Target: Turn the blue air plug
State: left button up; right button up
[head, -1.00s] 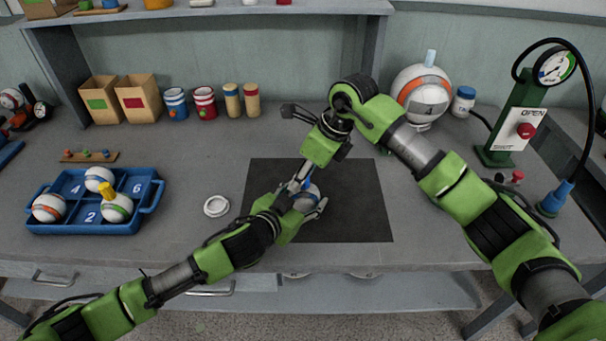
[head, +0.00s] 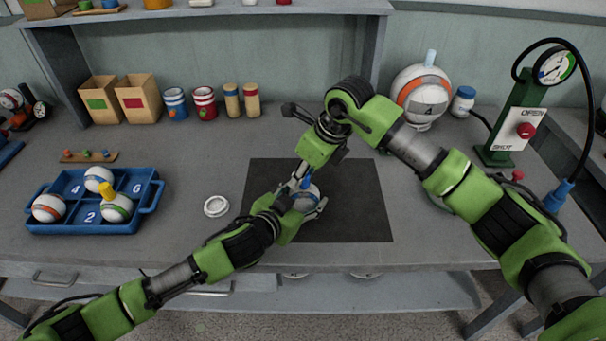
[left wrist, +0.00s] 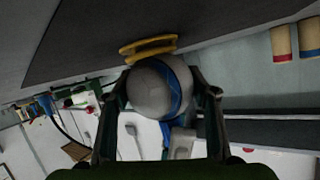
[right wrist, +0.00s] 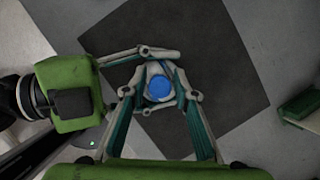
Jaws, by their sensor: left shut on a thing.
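A white ball with a blue band (head: 309,198) is over the dark mat (head: 357,215). My left gripper (head: 305,206) is shut on its sides; the ball also shows between the fingers in the left wrist view (left wrist: 150,90). The blue air plug shows as a round blue top in the right wrist view (right wrist: 159,88) and beside a grey fingertip in the left wrist view (left wrist: 177,128). My right gripper (right wrist: 160,96) points down from above, its fingers around the plug. Whether they press on it is hidden.
A blue tray (head: 70,226) with several balls stands at the left. A white ring (head: 216,206) lies left of the mat. A large ball (head: 422,97) and a green gauge post (head: 510,125) with a hose stand at the back right. A yellow ring (left wrist: 149,47) shows beside the held ball.

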dwell(0.3)
jog(key=v, duration=1.2)
jog(key=shift+d, duration=0.1)
pick_arm(q)
jog(key=o, duration=1.8)
jog(key=shift+o, duration=0.9)
jog(key=shift+s, duration=0.15)
